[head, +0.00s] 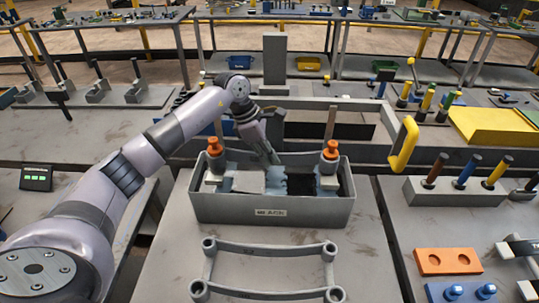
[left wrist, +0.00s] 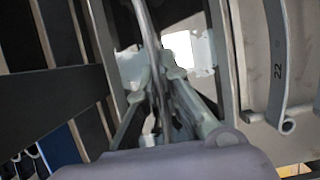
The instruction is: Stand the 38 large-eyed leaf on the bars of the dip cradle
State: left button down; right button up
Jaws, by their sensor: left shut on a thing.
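My left gripper (head: 270,155) reaches down into a grey labelled tank (head: 215,207). It is shut on a thin curved grey leaf, seen nearly edge-on between the fingers in the left wrist view (left wrist: 152,40). In the head view the leaf (head: 300,153) runs crosswise over the tank, between two orange-topped posts (head: 331,150) (head: 215,147). The dip cradle seems to be the fitting inside the tank; its bars are mostly hidden. I cannot read a number on the held leaf or tell whether it touches the bars. My right gripper is not in view.
In front of the tank lie curved eyed pieces (head: 270,247); one seen in the left wrist view (left wrist: 278,70) is marked 22. A yellow handle (head: 405,145) stands right of the tank. A block with pegs (head: 455,190) and an orange block (head: 449,262) are farther right.

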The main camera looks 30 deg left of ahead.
pick_arm(q)
jog(key=shift+w, duration=0.1)
jog(key=c, duration=1.7)
grip_release()
jog(key=shift+s, duration=0.2)
jog(key=shift+o, duration=0.2)
jog(key=shift+f, duration=0.4)
jog(key=o, duration=0.4)
jog(key=shift+r, duration=0.2)
jog(key=shift+o, duration=0.2)
jog(key=shift+r+p, duration=1.65)
jog(key=shift+r, duration=1.9)
jog(key=shift+f, duration=0.1)
